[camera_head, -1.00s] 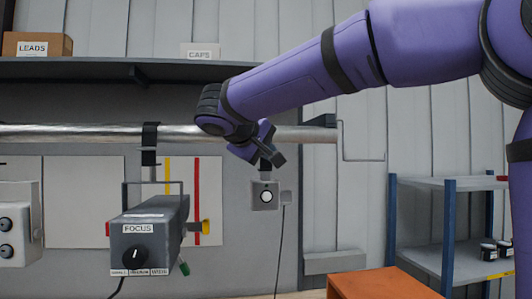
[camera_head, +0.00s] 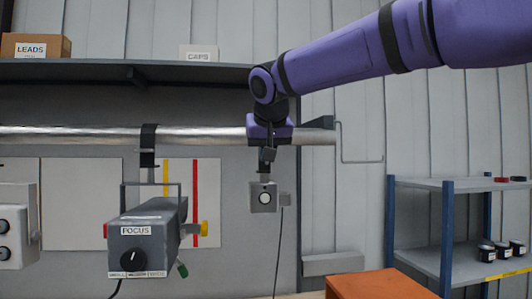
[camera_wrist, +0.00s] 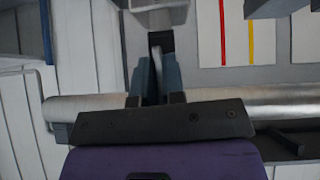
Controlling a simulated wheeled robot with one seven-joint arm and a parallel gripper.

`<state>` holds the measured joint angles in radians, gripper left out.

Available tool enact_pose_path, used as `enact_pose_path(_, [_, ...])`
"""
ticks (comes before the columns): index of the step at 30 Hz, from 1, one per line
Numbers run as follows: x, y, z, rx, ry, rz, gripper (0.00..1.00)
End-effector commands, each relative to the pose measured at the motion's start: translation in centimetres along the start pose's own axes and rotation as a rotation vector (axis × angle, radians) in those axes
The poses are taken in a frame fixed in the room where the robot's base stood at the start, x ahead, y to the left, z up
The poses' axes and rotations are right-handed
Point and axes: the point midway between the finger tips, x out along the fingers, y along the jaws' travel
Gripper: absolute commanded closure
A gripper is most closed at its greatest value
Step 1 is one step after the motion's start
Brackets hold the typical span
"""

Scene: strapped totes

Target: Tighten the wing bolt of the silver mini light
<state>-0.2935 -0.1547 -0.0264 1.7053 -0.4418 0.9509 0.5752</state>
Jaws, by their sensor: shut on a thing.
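The silver mini light (camera_head: 263,199) is a small grey box with a round white lens, hanging at the right part of the silver pipe (camera_head: 200,132). My gripper (camera_head: 267,156) is at its clamp, just above the light, pointing down in the head view. In the wrist view my gripper's fingers (camera_wrist: 155,70) close on a narrow part just below the black clamp piece (camera_wrist: 161,41). The wing bolt sits between the fingers and is mostly hidden, so its angle cannot be told.
A larger grey light marked FOCUS (camera_head: 147,235) hangs left of the mini light. A shelf with a box marked LEADS (camera_head: 36,46) is above the pipe. A wire hook (camera_head: 362,160) is at the pipe's right end. An orange surface (camera_head: 378,285) is lower right.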

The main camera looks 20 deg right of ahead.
Motion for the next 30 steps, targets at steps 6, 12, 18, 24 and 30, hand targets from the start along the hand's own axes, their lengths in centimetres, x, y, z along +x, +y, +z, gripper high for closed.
enact_pose_path(6, [0.01, 0.26, 0.05, 0.147, -0.001, -0.145, 1.00])
enact_pose_path(12, [0.06, 0.38, 0.08, 0.282, 0.000, -0.278, 1.00])
enact_pose_path(18, [0.13, 0.44, 0.15, 0.416, -0.001, -0.413, 1.00])
enact_pose_path(24, [0.18, 0.49, 0.25, 0.549, -0.002, -0.547, 1.00])
enact_pose_path(30, [0.27, 0.51, 0.31, 0.668, -0.003, -0.667, 1.00])
